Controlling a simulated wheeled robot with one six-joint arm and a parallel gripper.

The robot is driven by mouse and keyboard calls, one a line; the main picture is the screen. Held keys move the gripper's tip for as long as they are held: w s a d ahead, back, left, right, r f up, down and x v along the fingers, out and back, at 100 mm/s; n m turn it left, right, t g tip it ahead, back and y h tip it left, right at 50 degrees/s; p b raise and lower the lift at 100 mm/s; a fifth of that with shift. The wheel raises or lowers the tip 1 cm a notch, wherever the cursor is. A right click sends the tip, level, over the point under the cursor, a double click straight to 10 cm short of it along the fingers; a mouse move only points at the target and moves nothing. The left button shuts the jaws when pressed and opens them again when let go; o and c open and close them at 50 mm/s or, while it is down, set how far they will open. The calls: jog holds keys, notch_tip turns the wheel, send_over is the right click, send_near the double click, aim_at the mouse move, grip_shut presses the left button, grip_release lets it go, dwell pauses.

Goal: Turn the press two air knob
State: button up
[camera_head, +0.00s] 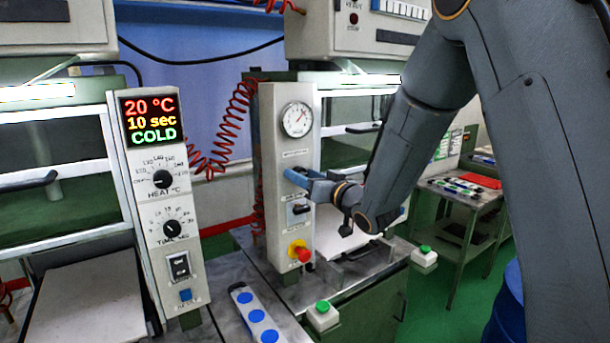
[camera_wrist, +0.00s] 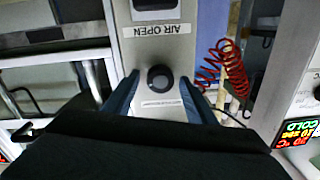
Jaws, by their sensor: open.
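The press two panel (camera_head: 269,150) is a tall pale column in the middle of the head view, with a round gauge (camera_head: 297,119) near its top. My gripper (camera_head: 296,176) is at the panel below the gauge, its blue fingers pointing at the face and hiding the knob there. In the wrist view the dark round air knob (camera_wrist: 160,78) sits near the centre, beside an "AIR OPEN" label (camera_wrist: 157,31). My gripper (camera_wrist: 159,100) is open, with one blue finger on each side of the knob. I see gaps between fingers and knob; contact is not visible.
Below my gripper are a black switch (camera_head: 299,209) and a red stop button (camera_head: 303,254) on a yellow base. A red coiled hose (camera_head: 232,125) hangs left of the panel. The other press's control panel (camera_head: 165,200) stands further left. Green buttons (camera_head: 322,306) sit in front.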

jog(key=shift+c, duration=0.2)
jog(key=c, duration=1)
jog(key=shift+f+n+b, duration=0.1)
jog(key=shift+n+b, duration=0.2)
jog(key=shift+b, duration=0.2)
jog(key=n+b, duration=0.3)
jog(key=b, duration=0.1)
jog(key=n+b, duration=0.4)
jog(key=n, duration=0.1)
jog(key=shift+b, duration=0.35)
